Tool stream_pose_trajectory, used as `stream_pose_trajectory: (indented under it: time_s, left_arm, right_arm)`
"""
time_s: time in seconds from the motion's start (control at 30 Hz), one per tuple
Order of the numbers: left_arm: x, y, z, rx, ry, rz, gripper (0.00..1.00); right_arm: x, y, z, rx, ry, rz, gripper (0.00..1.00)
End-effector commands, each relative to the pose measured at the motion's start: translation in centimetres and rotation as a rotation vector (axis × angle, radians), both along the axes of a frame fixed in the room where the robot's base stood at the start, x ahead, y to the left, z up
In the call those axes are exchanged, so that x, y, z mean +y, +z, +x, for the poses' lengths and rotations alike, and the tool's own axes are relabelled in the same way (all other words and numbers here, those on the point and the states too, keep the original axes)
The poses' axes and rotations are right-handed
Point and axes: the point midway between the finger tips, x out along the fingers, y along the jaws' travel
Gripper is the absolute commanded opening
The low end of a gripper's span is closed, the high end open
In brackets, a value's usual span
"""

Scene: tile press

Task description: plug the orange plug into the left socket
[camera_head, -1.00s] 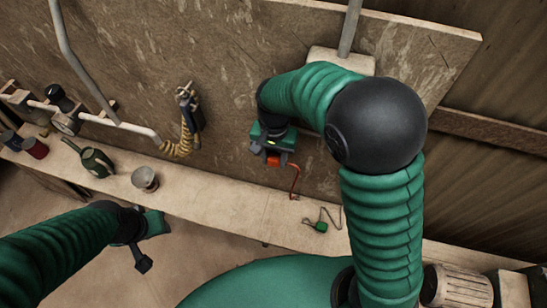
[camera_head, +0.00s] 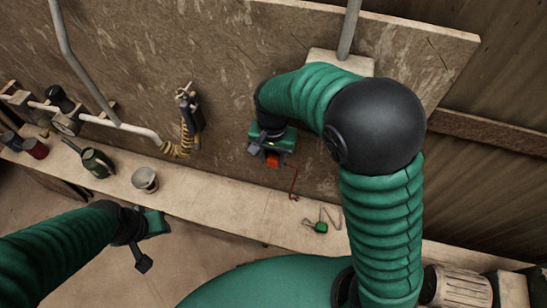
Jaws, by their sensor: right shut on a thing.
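The orange plug (camera_head: 272,160) is held in my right gripper (camera_head: 268,157), in front of the board above the bench. A thin red cord (camera_head: 293,183) hangs from near the plug toward the bench. My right gripper is shut on the plug. A pale box (camera_head: 325,58) with a grey pipe is on the board behind my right arm. My arm covers part of it, and I cannot make out the left socket. My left gripper (camera_head: 150,245) is low at the left, in front of the bench edge.
A green plug (camera_head: 320,227) with a cord lies on the bench (camera_head: 235,205). A metal cup (camera_head: 145,179), a dark green can (camera_head: 97,162) and a red can (camera_head: 35,148) stand further left. A coiled yellow hose (camera_head: 185,135) hangs on the board. The bench between cup and green plug is clear.

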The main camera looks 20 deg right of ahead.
Motion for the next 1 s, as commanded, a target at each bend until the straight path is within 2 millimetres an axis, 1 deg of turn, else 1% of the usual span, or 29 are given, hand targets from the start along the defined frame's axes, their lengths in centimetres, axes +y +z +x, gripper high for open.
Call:
stream_pose_trajectory:
  time_s: [0.03, 0.17, 1.0]
  left_arm:
    - [0.00, 0.18, 0.00, 0.000, 0.000, 0.000, 0.36]
    - [0.00, 0.20, 0.00, 0.000, 0.000, 0.000, 0.36]
    - [0.00, 0.59, -0.01, 0.000, 0.000, 0.000, 0.36]
  right_arm:
    - [0.23, 0.27, 0.32, -0.011, 0.001, 0.001, 0.00]
    - [0.56, 0.15, 0.20, -0.009, 0.001, 0.001, 0.00]
    - [0.57, 0.03, -0.28, 0.001, 0.002, 0.001, 0.00]
